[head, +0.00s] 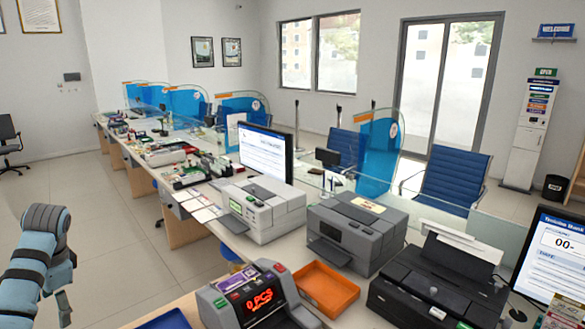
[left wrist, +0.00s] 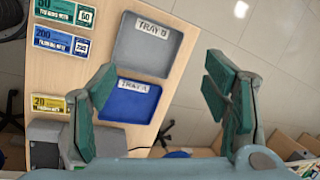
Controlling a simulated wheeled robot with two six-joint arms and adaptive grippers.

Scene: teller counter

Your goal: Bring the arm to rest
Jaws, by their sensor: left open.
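My left arm (head: 40,270) comes in at the lower left of the head view, out over the floor beside the counter. My left gripper (left wrist: 163,92) shows in the left wrist view with its two green fingers wide apart. Nothing is between the fingers. Behind them, apart from the gripper, are the counter top, two trays and some floor. My right gripper is in neither view.
A grey tray (left wrist: 145,58) and a blue tray (left wrist: 128,113) lie on the counter, with labelled note cards (left wrist: 62,43) beside them. In the head view, a note counter (head: 255,298), orange tray (head: 327,288) and printers (head: 355,232) crowd the counter. Floor (head: 115,245) at left is clear.

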